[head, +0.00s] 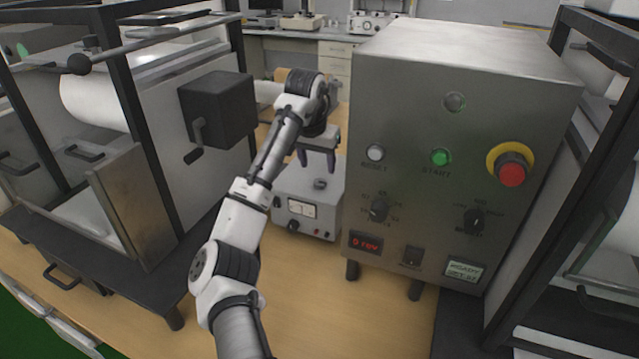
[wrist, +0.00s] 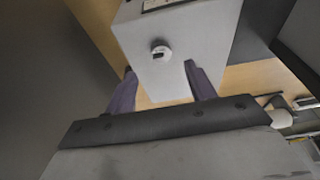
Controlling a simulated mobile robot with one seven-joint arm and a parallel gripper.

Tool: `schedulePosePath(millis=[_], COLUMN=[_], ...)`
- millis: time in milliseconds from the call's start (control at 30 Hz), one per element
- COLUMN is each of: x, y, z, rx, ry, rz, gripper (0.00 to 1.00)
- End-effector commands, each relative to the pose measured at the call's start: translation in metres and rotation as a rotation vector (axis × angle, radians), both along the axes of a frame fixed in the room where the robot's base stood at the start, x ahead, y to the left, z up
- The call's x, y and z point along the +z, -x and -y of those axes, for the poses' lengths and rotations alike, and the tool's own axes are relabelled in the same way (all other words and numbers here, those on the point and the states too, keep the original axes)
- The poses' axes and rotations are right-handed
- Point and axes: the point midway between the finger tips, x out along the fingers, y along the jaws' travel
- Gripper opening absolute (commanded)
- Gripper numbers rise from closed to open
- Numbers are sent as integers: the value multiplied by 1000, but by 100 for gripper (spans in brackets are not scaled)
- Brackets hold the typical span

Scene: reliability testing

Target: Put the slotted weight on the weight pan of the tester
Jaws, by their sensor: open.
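A small round metal piece with a dark slot, which looks like the slotted weight (head: 320,184), sits on top of a grey instrument box (head: 296,188). In the wrist view the same piece (wrist: 161,51) stands on the pale box top (wrist: 185,70), ahead of the fingertips and roughly between their lines. My gripper (head: 317,168) is open and empty, fingers pointing down above the box. Both fingers of my gripper (wrist: 158,67) show in the wrist view, apart from the piece. I cannot make out the weight pan.
A tall steel control cabinet (head: 450,120) with knobs and a red button stands close on the right. A framed machine (head: 150,150) with a black block (head: 217,104) stands on the left. The wooden bench (head: 330,300) is bare in front of the instrument box.

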Motion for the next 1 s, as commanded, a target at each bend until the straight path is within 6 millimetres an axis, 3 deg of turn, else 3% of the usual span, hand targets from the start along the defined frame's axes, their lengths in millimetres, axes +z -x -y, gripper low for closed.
schedulePosePath(millis=[267, 533, 800, 1000], x=[-20, -56, -61, -61], y=[-6, -16, -17, -17], z=[1, 4, 5, 5], rx=[1, 0, 0, 0], ry=[0, 0, 1, 1], rz=[-1, 1, 3, 3], gripper=[55, 55, 55, 30])
